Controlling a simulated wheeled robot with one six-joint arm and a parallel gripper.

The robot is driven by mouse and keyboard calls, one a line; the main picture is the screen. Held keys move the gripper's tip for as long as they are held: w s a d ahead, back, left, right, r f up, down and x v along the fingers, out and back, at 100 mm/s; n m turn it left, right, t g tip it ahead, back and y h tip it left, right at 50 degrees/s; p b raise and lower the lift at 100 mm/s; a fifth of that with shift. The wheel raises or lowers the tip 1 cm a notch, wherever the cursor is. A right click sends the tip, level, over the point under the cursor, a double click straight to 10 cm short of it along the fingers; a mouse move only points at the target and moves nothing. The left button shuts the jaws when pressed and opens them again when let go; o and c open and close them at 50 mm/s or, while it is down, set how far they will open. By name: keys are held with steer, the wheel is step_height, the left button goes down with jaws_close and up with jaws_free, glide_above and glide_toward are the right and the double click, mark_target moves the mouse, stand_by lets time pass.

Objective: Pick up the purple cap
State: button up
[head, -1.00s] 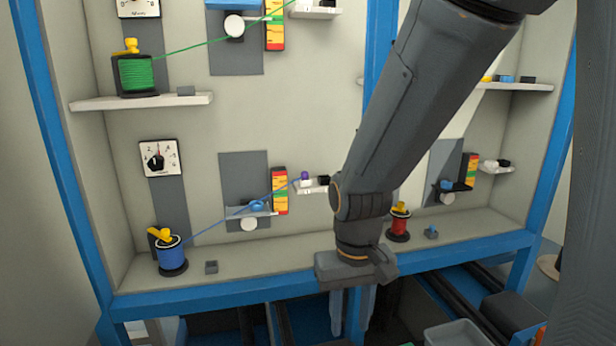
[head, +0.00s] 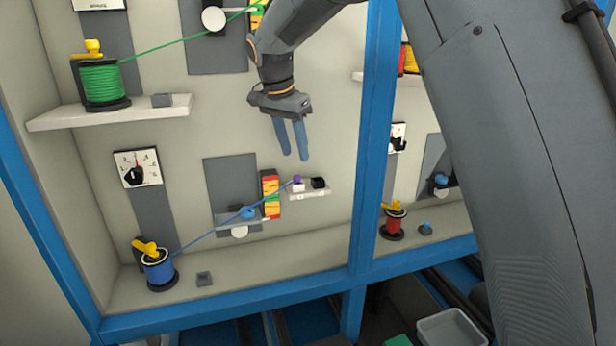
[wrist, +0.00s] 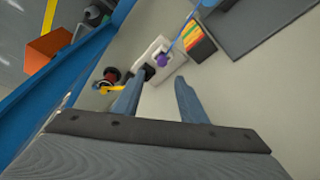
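The small purple cap (head: 297,179) sits on top of a white block on a small white shelf (head: 310,192), at the end of the blue cable. In the wrist view the purple cap (wrist: 163,59) is ahead of the fingers, near the top middle. My gripper (head: 295,157) points downward above the shelf, with its two blue fingers apart and nothing between them. In the wrist view my gripper (wrist: 155,85) is open, and its fingertips are short of the cap. Nothing hides the cap.
A black block (head: 318,183) stands right of the cap on the same shelf. A coloured striped panel (head: 270,194) is close on the left. The blue cable (head: 205,233) runs from the blue spool (head: 158,270). A blue frame post (head: 366,150) rises on the right.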

mark_target(297, 176)
steer(key=shift+s+a+p+x, duration=0.15)
steer(key=shift+p+x, duration=0.3)
steer(key=shift+x, duration=0.75)
steer(key=shift+s+a+p+x, duration=0.15)
steer(key=shift+p+x, duration=0.3)
steer(key=shift+x, duration=0.7)
steer(key=shift+a+p+x, duration=0.15)
steer(key=shift+p+x, duration=0.3)
steer(key=shift+x, duration=0.75)
steer(key=shift+f, duration=0.1)
jaws_close()
